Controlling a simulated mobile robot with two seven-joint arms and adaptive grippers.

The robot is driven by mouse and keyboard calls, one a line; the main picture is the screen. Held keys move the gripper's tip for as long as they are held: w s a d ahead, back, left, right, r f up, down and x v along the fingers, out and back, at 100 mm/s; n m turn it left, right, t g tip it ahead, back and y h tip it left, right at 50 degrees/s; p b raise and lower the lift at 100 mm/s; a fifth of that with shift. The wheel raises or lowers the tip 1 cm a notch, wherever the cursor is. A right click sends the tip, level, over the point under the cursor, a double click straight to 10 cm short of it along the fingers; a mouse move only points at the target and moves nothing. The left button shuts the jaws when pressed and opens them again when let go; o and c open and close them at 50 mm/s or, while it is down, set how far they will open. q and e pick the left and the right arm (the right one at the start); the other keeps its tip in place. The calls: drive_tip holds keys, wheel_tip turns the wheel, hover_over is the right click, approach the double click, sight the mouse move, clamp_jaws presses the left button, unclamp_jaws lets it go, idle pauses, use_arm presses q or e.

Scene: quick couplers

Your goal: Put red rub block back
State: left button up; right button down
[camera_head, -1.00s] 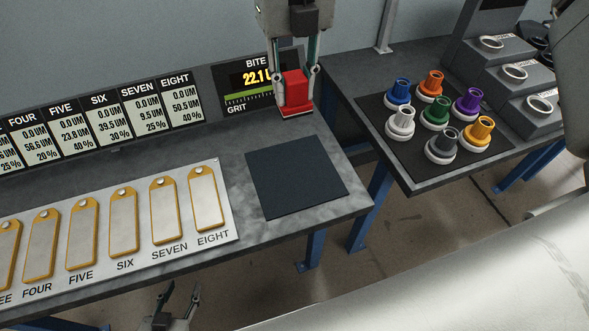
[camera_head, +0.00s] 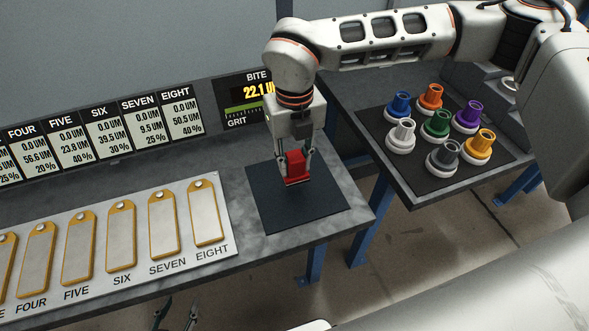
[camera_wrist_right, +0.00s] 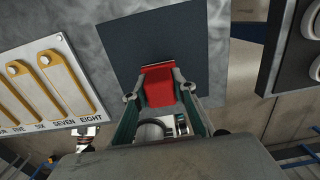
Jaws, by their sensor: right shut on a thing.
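The red rub block (camera_head: 295,168) is gripped in my right gripper (camera_head: 294,165), which points down over the dark square mat (camera_head: 265,215). The block is over the mat; I cannot tell whether it touches it. In the right wrist view the red block (camera_wrist_right: 158,86) sits between both fingers of my right gripper (camera_wrist_right: 157,95), with the dark mat (camera_wrist_right: 125,50) behind it. My left gripper (camera_head: 178,312) shows at the bottom edge of the head view, below the table's front edge, with its fingers apart and nothing between them.
A board with several yellow-edged tags (camera_head: 163,222) lies left of the mat. Display panels (camera_head: 140,120) stand behind, one reading "BITE 22.1". Several coloured couplers (camera_head: 436,122) stand on a second table at right, across a gap.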

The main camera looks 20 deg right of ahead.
sight(295, 173)
wheel_tip(295, 173, down, 3)
drive_tip(key=shift+f, duration=0.1)
drive_tip(key=shift+f, duration=0.4)
drive_tip(key=c, duration=1.6)
unclamp_jaws()
drive_tip(key=shift+c, duration=0.2)
drive_tip(key=shift+r, duration=0.1)
